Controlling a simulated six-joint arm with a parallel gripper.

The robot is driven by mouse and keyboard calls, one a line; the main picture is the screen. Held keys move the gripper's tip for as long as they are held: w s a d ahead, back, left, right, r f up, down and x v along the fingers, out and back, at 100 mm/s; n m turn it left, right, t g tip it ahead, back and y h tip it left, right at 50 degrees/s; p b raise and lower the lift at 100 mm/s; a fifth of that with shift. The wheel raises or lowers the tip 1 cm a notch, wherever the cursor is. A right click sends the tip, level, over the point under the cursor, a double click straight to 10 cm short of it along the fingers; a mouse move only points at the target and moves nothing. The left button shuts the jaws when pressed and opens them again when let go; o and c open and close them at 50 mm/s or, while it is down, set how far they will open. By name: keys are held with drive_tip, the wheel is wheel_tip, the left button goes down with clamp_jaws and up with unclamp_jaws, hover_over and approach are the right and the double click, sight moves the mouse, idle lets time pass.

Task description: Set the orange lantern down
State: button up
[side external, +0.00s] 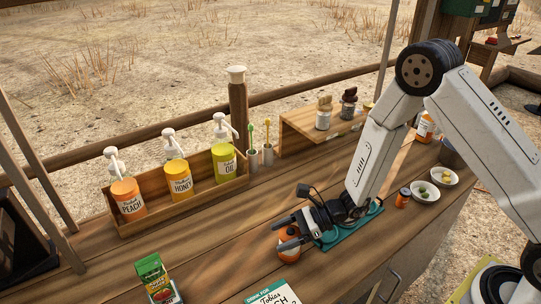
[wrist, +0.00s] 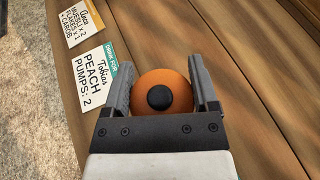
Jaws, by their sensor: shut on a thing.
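The orange lantern (side external: 289,253) is a small round orange body, low over the wooden counter (side external: 215,265) in the side view. Whether its base touches the wood I cannot tell. In the wrist view the lantern (wrist: 143,80) shows from above with a black knob in its middle. My gripper (side external: 281,234) is shut on it, one finger on each side; the fingers also show in the wrist view (wrist: 160,62). The lantern's underside is hidden.
A teal tray (side external: 325,246) lies behind the lantern, partly under my gripper. A wooden rack (side external: 190,205) holds pump bottles. A green packet (side external: 154,278) and a paper card (side external: 268,296) are at the front. White bowls (side external: 424,196) stand right. Bare counter lies left of the lantern.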

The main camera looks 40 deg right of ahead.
drive_tip(key=shift+f, duration=0.1)
drive_tip(key=o, duration=1.2)
drive_tip(key=shift+o, duration=0.2)
drive_tip(key=shift+s+d+r, duration=0.1)
drive_tip(key=shift+d+r, duration=0.2)
drive_tip(key=shift+d, duration=0.15)
drive_tip(key=v, duration=1.1)
drive_tip(key=shift+s, duration=0.15)
